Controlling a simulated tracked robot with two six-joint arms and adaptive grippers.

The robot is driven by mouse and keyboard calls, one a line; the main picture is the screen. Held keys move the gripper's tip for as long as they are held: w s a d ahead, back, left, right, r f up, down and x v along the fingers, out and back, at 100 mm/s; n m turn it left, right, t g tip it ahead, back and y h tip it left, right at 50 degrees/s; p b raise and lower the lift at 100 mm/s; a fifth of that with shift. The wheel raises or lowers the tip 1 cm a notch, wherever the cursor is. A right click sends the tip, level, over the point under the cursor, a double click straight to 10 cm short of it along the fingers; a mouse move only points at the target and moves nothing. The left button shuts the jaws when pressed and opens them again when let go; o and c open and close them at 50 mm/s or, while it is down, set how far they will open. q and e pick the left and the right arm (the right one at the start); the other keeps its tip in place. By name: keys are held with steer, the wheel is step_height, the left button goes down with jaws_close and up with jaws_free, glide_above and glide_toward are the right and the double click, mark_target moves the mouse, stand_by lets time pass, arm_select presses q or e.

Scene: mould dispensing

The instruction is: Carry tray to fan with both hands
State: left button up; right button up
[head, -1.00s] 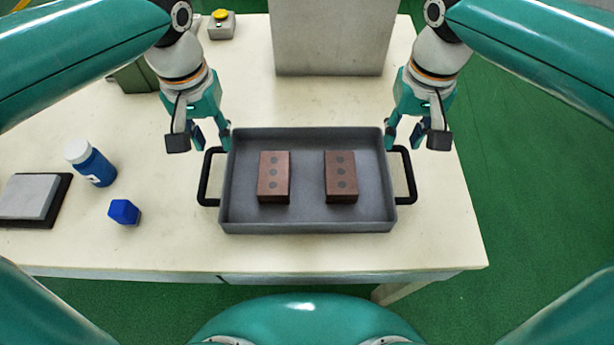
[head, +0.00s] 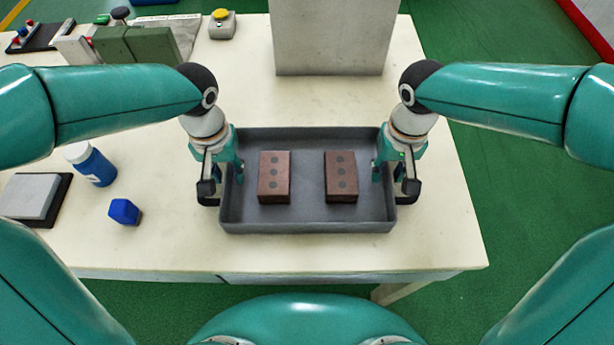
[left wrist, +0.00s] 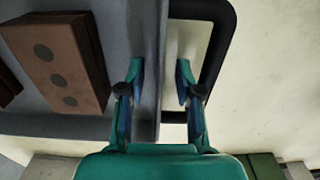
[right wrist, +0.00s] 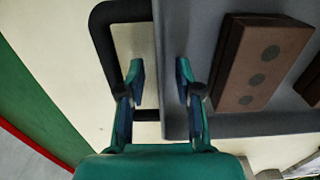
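The grey tray (head: 308,222) lies on the table, with two brown moulds (head: 273,178) (head: 341,177) on its floor, each with dark round spots. A black handle stands on each short side; the left wrist view shows the left handle (left wrist: 228,45) and the right wrist view the right handle (right wrist: 100,42). My left gripper (left wrist: 160,80) is open over the tray's left wall, one finger on the inner side and one on the handle side. My right gripper (right wrist: 160,80) is open over the right wall in the same way. Gaps show beside the wall. I cannot identify a fan.
A large grey box (head: 333,35) stands behind the tray. A blue bottle (head: 92,164), a blue block (head: 124,211) and a grey plate on a black base (head: 30,196) lie to the left. A yellow-topped button box (head: 221,24) is at the back. Table right of the tray is clear.

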arm_select(q)
steer(key=shift+c, duration=0.3)
arm_select(e)
steer(key=shift+c, duration=0.3)
arm_select(q)
jaws_close()
arm_select(e)
jaws_close()
arm_select(q)
steer(key=shift+r, duration=0.2)
arm_select(e)
steer(key=shift+w+r, duration=0.1)
steer(key=shift+r, duration=0.1)
